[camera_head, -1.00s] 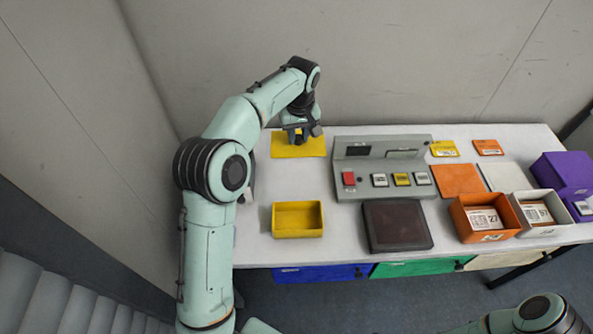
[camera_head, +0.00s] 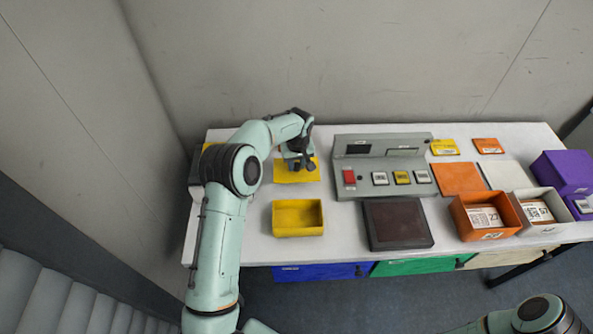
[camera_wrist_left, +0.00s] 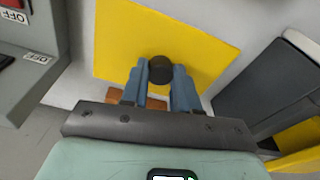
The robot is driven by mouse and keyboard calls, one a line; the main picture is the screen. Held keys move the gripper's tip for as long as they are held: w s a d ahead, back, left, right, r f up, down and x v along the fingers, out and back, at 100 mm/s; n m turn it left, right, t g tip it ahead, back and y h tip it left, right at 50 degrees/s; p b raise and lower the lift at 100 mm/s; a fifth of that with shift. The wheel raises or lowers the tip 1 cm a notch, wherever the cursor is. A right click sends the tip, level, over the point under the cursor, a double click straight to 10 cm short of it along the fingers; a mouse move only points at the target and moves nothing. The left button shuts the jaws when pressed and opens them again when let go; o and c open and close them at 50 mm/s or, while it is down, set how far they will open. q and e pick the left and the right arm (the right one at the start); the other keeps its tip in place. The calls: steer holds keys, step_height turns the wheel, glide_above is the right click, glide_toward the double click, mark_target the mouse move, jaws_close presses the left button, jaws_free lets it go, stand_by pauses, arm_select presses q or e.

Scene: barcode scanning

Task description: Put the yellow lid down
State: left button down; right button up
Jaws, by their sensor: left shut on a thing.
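The yellow lid (camera_head: 288,176) is a flat square plate behind the open yellow box (camera_head: 298,231), above or on the white table; I cannot tell whether it touches the table. My left gripper (camera_head: 299,165) is over the lid. In the left wrist view, the blue fingers of the left gripper (camera_wrist_left: 160,82) are shut on the black knob (camera_wrist_left: 160,68) in the middle of the yellow lid (camera_wrist_left: 205,35). The lid's near part is partly hidden by the fingers. Only part of my right arm shows at the bottom right; its gripper is out of view.
The grey console (camera_head: 382,150) with buttons stands right of the lid. A dark square pad (camera_head: 397,223) lies in front of it. Orange (camera_head: 466,233) and white (camera_head: 551,229) boxes with packets stand at the right. A grey object (camera_head: 196,176) is partly hidden at the table's left end.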

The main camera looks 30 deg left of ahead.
mark_target(297, 166)
arm_select(q)
steer(key=shift+f, duration=2)
steer(key=shift+f, duration=0.2)
steer(key=c, duration=0.8)
jaws_free()
steer(key=shift+c, duration=0.2)
steer(key=shift+r, duration=0.15)
step_height(297, 166, up, 12)
steer(key=s+d, duration=0.1)
